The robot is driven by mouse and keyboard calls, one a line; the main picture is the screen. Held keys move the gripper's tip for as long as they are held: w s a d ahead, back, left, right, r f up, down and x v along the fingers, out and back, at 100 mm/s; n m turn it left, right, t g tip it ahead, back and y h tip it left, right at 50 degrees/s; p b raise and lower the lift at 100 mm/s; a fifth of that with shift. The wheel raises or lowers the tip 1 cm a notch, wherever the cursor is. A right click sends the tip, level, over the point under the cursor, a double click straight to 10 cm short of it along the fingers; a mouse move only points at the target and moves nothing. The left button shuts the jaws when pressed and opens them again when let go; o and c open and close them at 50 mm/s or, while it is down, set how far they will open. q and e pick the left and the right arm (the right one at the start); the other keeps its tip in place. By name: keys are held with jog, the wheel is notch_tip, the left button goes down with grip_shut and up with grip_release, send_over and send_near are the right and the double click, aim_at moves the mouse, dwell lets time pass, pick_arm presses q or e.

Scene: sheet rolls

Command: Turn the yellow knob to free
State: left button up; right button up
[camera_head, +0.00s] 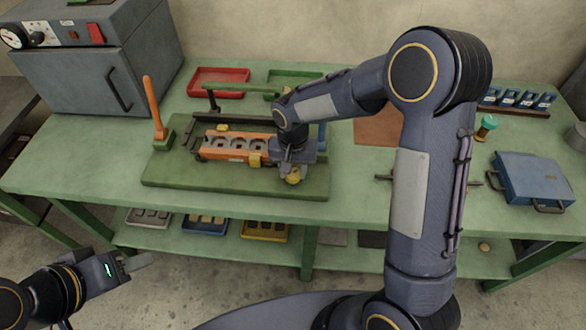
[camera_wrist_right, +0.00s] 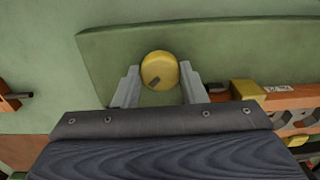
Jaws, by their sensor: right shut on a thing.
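The yellow knob (camera_head: 293,176) is on the green fixture board (camera_head: 200,181), near its front right corner. In the right wrist view the round yellow knob (camera_wrist_right: 158,66) has a short dark mark toward its lower right. My right gripper (camera_head: 294,170) reaches down over it from above. In the wrist view the two grey fingers of my right gripper (camera_wrist_right: 160,84) stand on either side of the knob, shut on it. My left gripper (camera_head: 137,262) is at the lower left, off the table and away from the knob; its finger gap is unclear.
An orange block with round recesses (camera_head: 232,145) lies on the board beside my right gripper. An orange lever (camera_head: 155,107) stands at the board's left. A red tray (camera_head: 218,77) is behind; a blue case (camera_head: 533,178) is at the right. A grey cabinet (camera_head: 65,75) stands back left.

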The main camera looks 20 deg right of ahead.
jog(key=n+b, duration=0.1)
jog(key=n, duration=0.7)
jog(key=shift+n, duration=0.4)
jog(key=n, duration=0.4)
jog(key=shift+n, duration=2.5)
jog(key=o, duration=1)
